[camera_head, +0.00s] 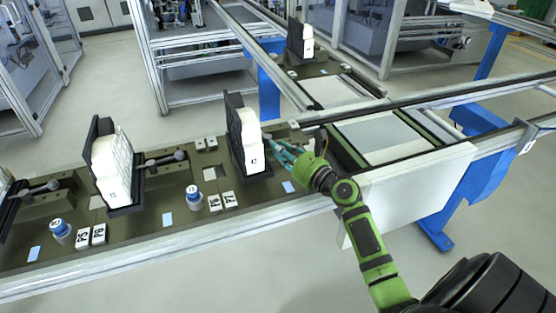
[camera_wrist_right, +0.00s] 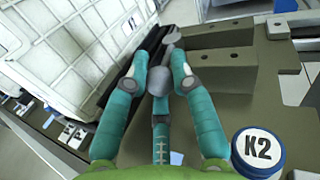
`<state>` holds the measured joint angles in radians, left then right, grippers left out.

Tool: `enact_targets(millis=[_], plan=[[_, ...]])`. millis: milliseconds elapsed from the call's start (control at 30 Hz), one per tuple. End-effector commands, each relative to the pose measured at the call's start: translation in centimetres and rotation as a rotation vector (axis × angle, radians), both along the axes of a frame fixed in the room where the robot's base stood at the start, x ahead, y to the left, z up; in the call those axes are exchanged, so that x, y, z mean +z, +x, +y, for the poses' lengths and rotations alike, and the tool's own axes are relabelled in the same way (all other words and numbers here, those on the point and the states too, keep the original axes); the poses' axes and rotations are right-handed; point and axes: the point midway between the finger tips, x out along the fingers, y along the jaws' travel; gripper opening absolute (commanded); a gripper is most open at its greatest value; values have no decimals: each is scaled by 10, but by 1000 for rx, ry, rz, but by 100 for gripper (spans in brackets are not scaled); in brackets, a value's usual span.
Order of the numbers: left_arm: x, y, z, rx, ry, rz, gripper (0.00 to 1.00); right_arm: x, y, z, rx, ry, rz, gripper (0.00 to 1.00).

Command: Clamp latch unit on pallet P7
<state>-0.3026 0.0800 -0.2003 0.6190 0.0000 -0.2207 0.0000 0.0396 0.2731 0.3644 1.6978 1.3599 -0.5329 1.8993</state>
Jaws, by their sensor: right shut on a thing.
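A white latch unit (camera_head: 244,140) stands upright against a black backplate (camera_head: 232,118) on the pallet line. My right gripper (camera_head: 275,149) is just to its right. In the wrist view its teal fingers (camera_wrist_right: 158,75) are closed around the grey ball-ended clamp lever (camera_wrist_right: 171,42), beside the white latch unit (camera_wrist_right: 75,45). The fingers hide part of the lever, and whether it presses on the unit cannot be told. My left gripper is not in view.
Another white unit (camera_head: 112,165) with a ball-ended lever (camera_head: 168,160) stands to the left. A blue-capped knob (camera_head: 194,197) and numbered tiles (camera_head: 222,200) lie in front. Another loaded pallet (camera_head: 303,62) stands farther back.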

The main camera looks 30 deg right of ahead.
Motion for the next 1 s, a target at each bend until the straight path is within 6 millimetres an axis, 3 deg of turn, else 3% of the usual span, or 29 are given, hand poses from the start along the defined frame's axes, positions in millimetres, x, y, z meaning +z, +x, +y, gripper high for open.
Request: enact_targets(millis=[33, 100, 467, 500, 533, 867, 1000], plan=[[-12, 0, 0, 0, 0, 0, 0, -8, 0, -4, 23, -4, 3, 0], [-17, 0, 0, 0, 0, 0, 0, -6, -1, -5, 51, -3, 4, 0], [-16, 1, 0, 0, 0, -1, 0, -2, -1, -5, 77, 0, 5, 0], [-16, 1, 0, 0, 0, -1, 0, -2, -1, -5, 77, 0, 5, 28], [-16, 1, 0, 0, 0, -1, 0, -2, -1, -5, 77, 0, 5, 35], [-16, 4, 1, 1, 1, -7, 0, -1, -2, -6, 76, -1, 3, 35], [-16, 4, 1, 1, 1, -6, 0, -2, -14, -9, 75, 0, 4, 35]])
